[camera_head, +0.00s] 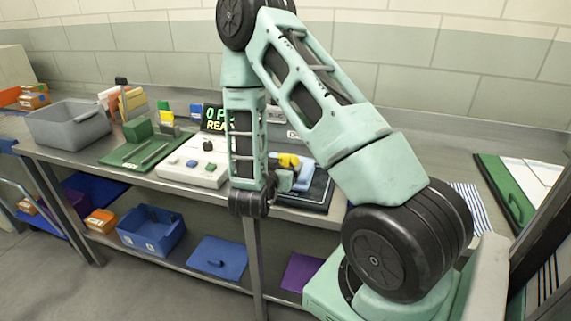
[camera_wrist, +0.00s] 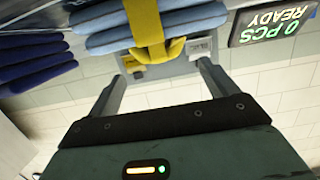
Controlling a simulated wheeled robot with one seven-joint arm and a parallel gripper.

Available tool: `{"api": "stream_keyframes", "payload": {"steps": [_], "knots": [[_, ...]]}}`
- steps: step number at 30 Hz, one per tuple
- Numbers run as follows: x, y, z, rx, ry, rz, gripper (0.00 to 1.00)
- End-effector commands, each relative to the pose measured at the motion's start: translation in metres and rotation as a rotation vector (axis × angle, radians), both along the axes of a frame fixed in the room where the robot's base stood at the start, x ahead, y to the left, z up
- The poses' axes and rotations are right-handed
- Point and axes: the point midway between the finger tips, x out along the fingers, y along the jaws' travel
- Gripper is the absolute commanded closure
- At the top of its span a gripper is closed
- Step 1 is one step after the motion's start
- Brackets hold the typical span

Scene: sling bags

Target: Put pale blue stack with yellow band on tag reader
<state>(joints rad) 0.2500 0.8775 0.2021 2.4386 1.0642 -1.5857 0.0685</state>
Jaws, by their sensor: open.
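The pale blue stack (camera_wrist: 105,22) has a yellow band (camera_wrist: 147,28) around it. It fills the top of the wrist view, just past my fingertips. In the head view the stack (camera_head: 303,178) is partly hidden behind my arm, with its yellow band (camera_head: 288,160) showing. My gripper (camera_wrist: 164,66) is open and empty, its two fingers pointing at the band; I cannot tell whether the tips touch the stack. A dark flat pad (camera_head: 318,196) lies by the stack. A display (camera_wrist: 270,25) reads "0 PCS READY". I cannot tell for certain which part is the tag reader.
A dark blue stack (camera_wrist: 30,62) sits beside the pale blue one. On the bench stand a white button panel (camera_head: 190,165), a green board (camera_head: 140,150) and a grey bin (camera_head: 68,125). A shelf below holds a blue bin (camera_head: 150,228).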

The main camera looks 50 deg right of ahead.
Motion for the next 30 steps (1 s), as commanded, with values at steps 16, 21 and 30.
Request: {"api": "stream_keyframes", "payload": {"steps": [16,21,30], "knots": [[-0.014,0.051,0.010,0.027,-0.003,0.021,0.15],[0.020,0.102,0.002,0.242,0.008,0.203,0.15],[0.030,0.301,0.018,0.686,0.306,0.849,0.15]]}}
